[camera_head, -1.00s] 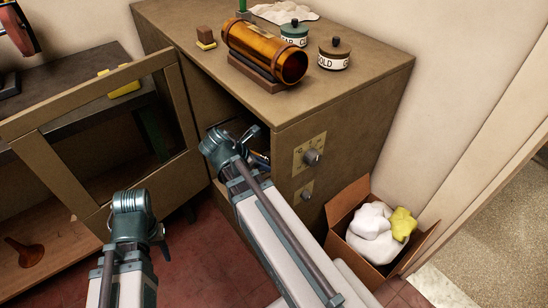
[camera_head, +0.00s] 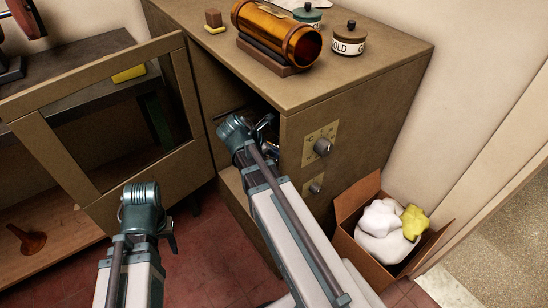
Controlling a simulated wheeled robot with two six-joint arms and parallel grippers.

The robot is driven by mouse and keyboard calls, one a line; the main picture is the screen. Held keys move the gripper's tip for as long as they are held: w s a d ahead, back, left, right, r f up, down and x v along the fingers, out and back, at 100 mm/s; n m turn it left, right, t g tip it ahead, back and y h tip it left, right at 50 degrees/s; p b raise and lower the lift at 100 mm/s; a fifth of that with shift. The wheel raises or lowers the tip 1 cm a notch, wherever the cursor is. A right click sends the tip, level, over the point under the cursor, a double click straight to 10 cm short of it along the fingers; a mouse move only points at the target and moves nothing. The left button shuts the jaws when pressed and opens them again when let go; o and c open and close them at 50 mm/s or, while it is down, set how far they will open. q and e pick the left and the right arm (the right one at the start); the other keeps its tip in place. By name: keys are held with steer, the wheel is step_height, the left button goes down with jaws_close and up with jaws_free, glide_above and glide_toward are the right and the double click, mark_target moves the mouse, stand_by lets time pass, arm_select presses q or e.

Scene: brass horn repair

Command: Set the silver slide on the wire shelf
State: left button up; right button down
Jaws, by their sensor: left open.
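My left arm comes in at the lower left, in front of the open door. Its gripper (camera_head: 172,243) is open; only a small dark part shows beside the wrist. My right arm reaches up to the cabinet opening. Its gripper (camera_head: 268,132) is partly inside, behind the wrist and the cabinet's front edge, so its fingers cannot be made out. Small shiny metal parts show in the dark opening, too hidden to tell gripper from slide. I cannot clearly make out the silver slide or the wire shelf.
The brown cabinet (camera_head: 368,120) has its framed door (camera_head: 58,150) swung open to the left. An amber cylinder (camera_head: 275,36) and a jar marked GOLD (camera_head: 349,38) stand on top. A cardboard box (camera_head: 352,203) with white and yellow cloths stands right. Red floor is free between the arms.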

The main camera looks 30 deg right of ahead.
steer(key=shift+r, duration=0.1)
steer(key=c, duration=0.8)
jaws_free()
steer(key=shift+o, duration=0.2)
steer(key=shift+r, duration=0.15)
steer(key=p+v, duration=0.9)
steer(key=v, duration=0.2)
steer(key=shift+a+r, duration=0.3)
steer(key=shift+s, duration=0.1)
